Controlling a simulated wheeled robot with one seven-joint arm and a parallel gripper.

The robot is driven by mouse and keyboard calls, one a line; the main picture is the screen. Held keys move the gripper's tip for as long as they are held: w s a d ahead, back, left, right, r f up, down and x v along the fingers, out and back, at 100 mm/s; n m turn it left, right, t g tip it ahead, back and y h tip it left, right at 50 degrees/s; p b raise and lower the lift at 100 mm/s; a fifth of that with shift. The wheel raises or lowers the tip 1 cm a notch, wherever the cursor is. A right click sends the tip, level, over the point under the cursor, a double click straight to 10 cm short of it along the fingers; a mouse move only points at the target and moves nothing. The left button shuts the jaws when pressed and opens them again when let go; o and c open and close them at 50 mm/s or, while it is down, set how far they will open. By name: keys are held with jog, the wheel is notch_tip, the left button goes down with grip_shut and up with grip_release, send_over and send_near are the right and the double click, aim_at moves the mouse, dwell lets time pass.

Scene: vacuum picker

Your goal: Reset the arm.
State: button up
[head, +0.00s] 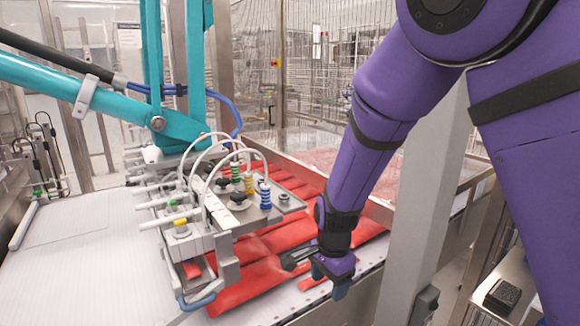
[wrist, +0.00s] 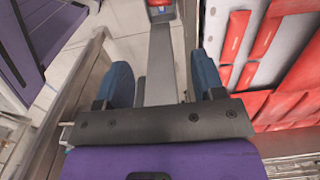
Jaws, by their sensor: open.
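My purple arm reaches down from the upper right in the head view. My gripper (head: 329,280) hangs low over the near edge of the conveyor, close to a small red packet (head: 313,284). I cannot tell in the head view whether it touches that packet. In the wrist view the two blue fingers of my gripper (wrist: 162,82) stand wide apart. No object is held between them; a grey post (wrist: 162,60) shows beyond the gap.
A teal vacuum picker (head: 175,128) with a metal suction head (head: 215,215) stands left of my gripper over red packets (head: 262,275). A grey upright post (head: 425,200) stands right of my forearm. The white belt (head: 90,270) at left is bare.

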jog(key=s+d+r+n+t+y, duration=0.1)
jog(key=s+d+r+n, duration=0.25)
jog(key=d+r, duration=0.45)
jog(key=s+d+r+n+t+y, duration=0.1)
jog(key=s+d+r+n, duration=0.3)
jog(key=r, duration=0.7)
jog(key=s+d+r+n+t+h, duration=0.1)
jog(key=s+d+r+n, duration=0.1)
jog(key=s+d+r, duration=0.2)
jog(key=s+d+r+n+t+h, duration=0.1)
jog(key=s+d+r, duration=0.3)
jog(key=s, duration=0.6)
jog(key=shift+d+n+t, duration=0.45)
jog(key=shift+d+t, duration=0.15)
jog(key=shift+d, duration=0.2)
jog(key=shift+s, duration=0.1)
